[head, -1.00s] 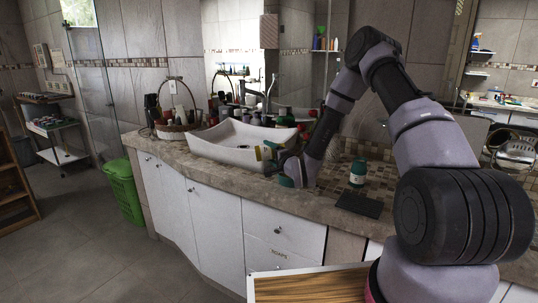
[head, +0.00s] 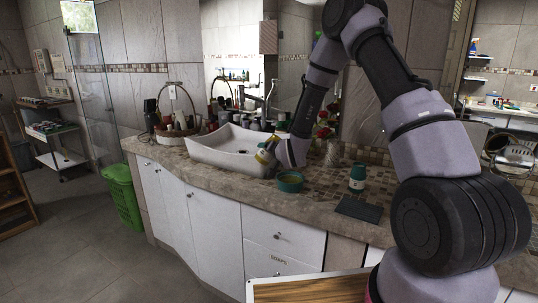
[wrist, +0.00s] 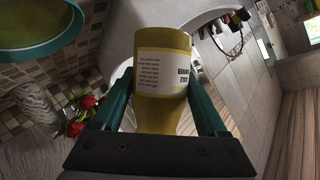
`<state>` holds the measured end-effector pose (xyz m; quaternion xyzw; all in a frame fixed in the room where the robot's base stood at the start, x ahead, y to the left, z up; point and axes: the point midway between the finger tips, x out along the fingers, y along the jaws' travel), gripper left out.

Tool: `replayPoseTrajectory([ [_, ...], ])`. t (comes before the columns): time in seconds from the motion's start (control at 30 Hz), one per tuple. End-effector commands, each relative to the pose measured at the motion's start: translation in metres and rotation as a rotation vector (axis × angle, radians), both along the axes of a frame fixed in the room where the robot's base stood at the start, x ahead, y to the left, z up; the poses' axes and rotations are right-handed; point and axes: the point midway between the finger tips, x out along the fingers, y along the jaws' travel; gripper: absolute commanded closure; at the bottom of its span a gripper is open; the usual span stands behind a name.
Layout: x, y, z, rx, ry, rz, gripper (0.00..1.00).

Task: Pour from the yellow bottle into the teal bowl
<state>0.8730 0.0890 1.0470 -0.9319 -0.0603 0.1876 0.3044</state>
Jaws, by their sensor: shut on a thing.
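The yellow bottle (head: 262,157), with a white label, is held between the jaws of my gripper (head: 271,151), over the counter beside the sink. It leans in the head view. In the wrist view the bottle (wrist: 162,112) sits between the two teal fingers, its wide part away from the palm. The teal bowl (head: 290,184) stands on the counter, right of and below the bottle, apart from it. In the wrist view the bowl (wrist: 55,48) is at the upper left, with olive-yellow inside its rim.
A white sink (head: 215,152) is just left of the gripper. A teal jar (head: 357,180) and a dark flat slab (head: 358,208) lie to the right of the bowl. A vase with red flowers (head: 325,132) and a basket (head: 178,133) stand further back.

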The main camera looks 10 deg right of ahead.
Motion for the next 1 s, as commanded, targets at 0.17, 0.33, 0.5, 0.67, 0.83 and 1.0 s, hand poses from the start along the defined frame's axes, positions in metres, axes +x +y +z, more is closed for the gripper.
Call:
replayPoseTrajectory([
  [0.17, 0.000, 0.003, 0.009, -0.258, -0.003, 0.002, 0.99],
  [0.33, 0.000, 0.003, 0.016, -0.487, -0.003, 0.002, 0.99],
  [0.5, 0.000, 0.001, 0.019, -0.619, -0.001, 0.000, 0.99],
  [0.67, 0.000, -0.001, 0.019, -0.635, 0.000, -0.001, 0.99],
  [0.83, 0.000, -0.001, 0.019, -0.632, 0.000, -0.001, 0.99],
  [1.0, 0.000, -0.001, 0.019, -0.632, 0.000, -0.001, 0.99],
])
